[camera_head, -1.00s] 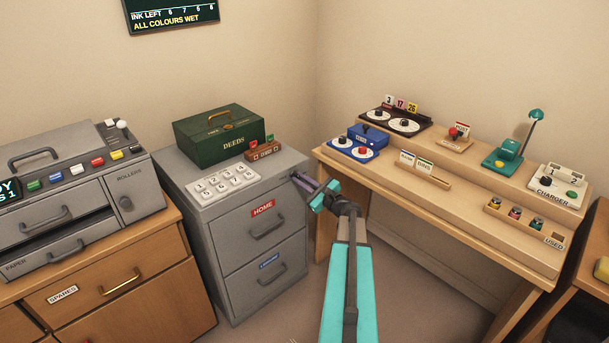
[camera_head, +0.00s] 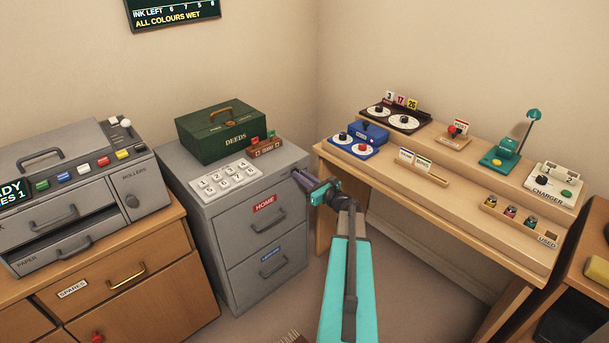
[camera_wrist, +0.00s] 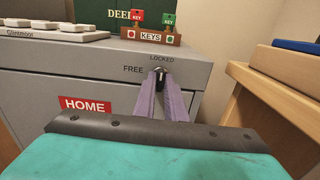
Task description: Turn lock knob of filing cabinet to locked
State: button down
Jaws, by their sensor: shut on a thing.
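The grey filing cabinet (camera_head: 218,232) stands in the room's corner, and its front also shows in the wrist view (camera_wrist: 190,100). Its small lock knob (camera_wrist: 160,71) is at the upper right of the front, with FREE printed to its left and LOCKED above it. My gripper (camera_head: 299,176) is at that corner. In the wrist view my purple fingers (camera_wrist: 161,88) are shut on the knob and partly hide it. The light mark on the knob seems to point up towards LOCKED, but it is small. In the head view the knob is hidden by my fingers.
A green DEEDS box (camera_head: 218,130), a white keypad (camera_head: 226,178) and a KEYS rack (camera_head: 265,147) sit on the cabinet. A wooden desk (camera_head: 400,190) stands close on the right, and a grey printer (camera_head: 125,165) on a wooden cabinet is on the left.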

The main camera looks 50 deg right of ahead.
jog(key=shift+r, duration=0.2)
jog(key=c, duration=1.9)
grip_release()
jog(key=shift+o, duration=0.2)
jog(key=shift+f, duration=0.1)
jog(key=shift+s, duration=0.15)
jog(key=s+a+b, duration=0.1)
jog(key=s, duration=1.2)
jog(key=shift+s, duration=0.25)
